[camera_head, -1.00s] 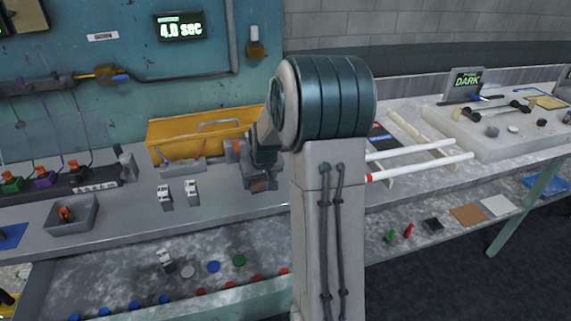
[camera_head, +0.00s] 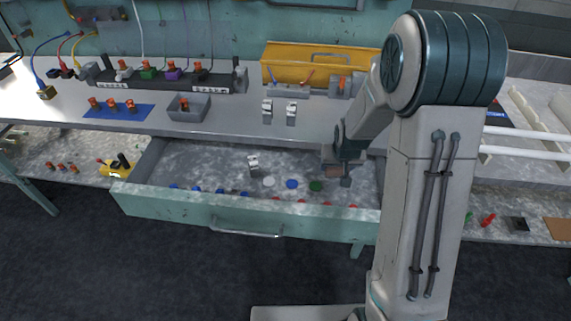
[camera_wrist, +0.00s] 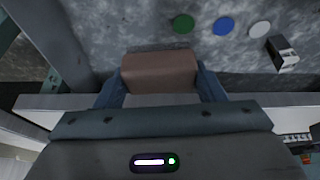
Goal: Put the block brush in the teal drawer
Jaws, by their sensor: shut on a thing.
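The block brush, a brown block, is between the fingers of my gripper (camera_wrist: 160,88) in the wrist view (camera_wrist: 158,72). My gripper is shut on it. In the head view my gripper (camera_head: 341,172) is over the right end of the open teal drawer (camera_head: 240,212), and the brush shows small and partly hidden there. The drawer is pulled out below the bench, with its grey floor (camera_head: 215,165) in sight. The brush looks held above that floor; the exact gap is hard to tell.
In the drawer are a white-and-black clip-like piece (camera_head: 253,164), a white disc (camera_head: 268,182), a blue disc (camera_head: 292,184) and a green disc (camera_head: 316,185). The bench edge (camera_head: 220,137) runs just behind the drawer. A yellow toolbox (camera_head: 315,66) stands on the bench.

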